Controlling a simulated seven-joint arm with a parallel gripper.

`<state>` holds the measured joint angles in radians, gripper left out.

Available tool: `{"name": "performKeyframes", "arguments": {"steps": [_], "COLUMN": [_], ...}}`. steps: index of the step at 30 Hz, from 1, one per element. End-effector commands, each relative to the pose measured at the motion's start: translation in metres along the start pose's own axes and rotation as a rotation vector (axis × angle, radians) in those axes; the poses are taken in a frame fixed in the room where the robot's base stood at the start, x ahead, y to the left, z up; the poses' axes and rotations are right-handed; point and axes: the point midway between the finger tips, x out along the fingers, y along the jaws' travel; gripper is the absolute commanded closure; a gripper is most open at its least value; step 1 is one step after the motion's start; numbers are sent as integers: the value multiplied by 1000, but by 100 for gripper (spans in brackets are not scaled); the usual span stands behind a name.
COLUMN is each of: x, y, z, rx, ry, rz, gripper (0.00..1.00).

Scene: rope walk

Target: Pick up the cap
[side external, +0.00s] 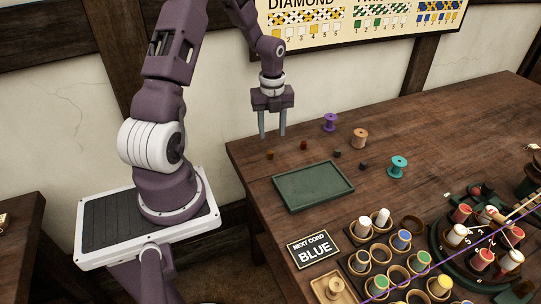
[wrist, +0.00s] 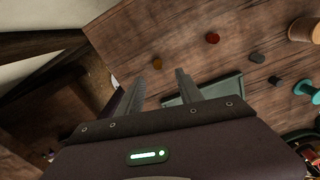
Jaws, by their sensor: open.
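No thing is clearly marked as the cap, and I cannot tell which of several small pieces it is. On the wooden table lie an orange-brown piece (side external: 270,155), a dark red piece (side external: 304,145), a grey piece (side external: 337,153) and a dark piece (side external: 364,166). My gripper (side external: 272,135) is open and empty, pointing down above the table's back left corner. In the wrist view my gripper (wrist: 159,74) has the orange-brown piece (wrist: 157,63) just past its fingertips; the red piece (wrist: 213,38) lies to the right.
A green tray (side external: 313,202) lies in front of the pieces. A sign reading BLUE (side external: 314,250), a rack of bobbins (side external: 365,228) and a round braiding stand (side external: 440,240) fill the front right.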

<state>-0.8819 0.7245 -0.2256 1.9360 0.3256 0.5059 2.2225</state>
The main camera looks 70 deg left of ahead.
Motion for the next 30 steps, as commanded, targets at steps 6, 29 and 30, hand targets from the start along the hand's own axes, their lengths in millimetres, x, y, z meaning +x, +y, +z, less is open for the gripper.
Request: {"name": "performKeyframes", "arguments": {"steps": [6,29,30], "x": [31,79,79], "y": [3,4,4], "z": [2,1,1], "rx": [42,38,38], "ry": [15,12,12], "rz": [1,0,0], "gripper": [57,100,100]}}
